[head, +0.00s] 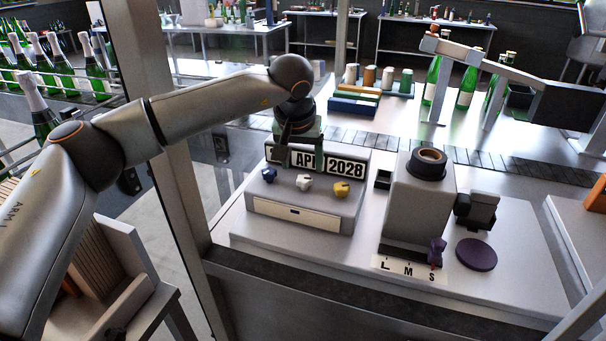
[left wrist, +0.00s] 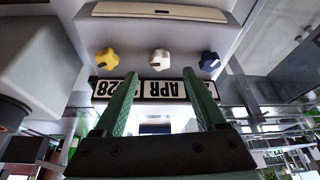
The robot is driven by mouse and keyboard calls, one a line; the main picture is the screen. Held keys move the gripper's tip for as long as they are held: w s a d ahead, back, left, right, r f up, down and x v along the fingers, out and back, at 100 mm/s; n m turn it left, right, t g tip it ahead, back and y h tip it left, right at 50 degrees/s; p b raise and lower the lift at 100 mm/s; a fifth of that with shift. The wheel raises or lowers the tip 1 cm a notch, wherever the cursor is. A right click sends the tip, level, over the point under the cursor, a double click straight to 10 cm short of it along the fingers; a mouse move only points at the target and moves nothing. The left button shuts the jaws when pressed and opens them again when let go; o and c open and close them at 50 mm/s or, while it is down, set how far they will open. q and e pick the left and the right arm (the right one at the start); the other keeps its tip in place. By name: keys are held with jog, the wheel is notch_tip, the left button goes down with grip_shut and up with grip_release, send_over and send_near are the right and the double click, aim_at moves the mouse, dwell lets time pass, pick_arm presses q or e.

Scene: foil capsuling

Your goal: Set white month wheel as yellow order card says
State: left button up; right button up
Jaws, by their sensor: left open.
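The white month wheel (head: 304,182) sits on the front of a grey date box, between a blue wheel (head: 269,174) and a yellow wheel (head: 341,189). In the left wrist view, which looks upside down, the white wheel (left wrist: 160,59) shows beyond my fingertips. The month plate (head: 307,162) above it reads APR, and the year plate (head: 346,167) reads 2028. The left plate is partly hidden by my gripper. My left gripper (left wrist: 160,74) is open and empty; in the head view it is over the box's top (head: 299,137). I cannot make out a yellow order card.
A grey capsuling machine (head: 420,200) stands right of the box, with an L M S scale (head: 408,270) at its front and a purple disc (head: 476,254) beside it. Green bottles (head: 466,85) stand behind. A metal post (head: 160,130) rises at the left.

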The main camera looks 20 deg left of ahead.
pick_arm(q)
jog(key=v, duration=0.7)
jog(key=shift+r+b, duration=0.25)
jog(key=shift+b, duration=0.1)
jog(key=shift+s, duration=0.1)
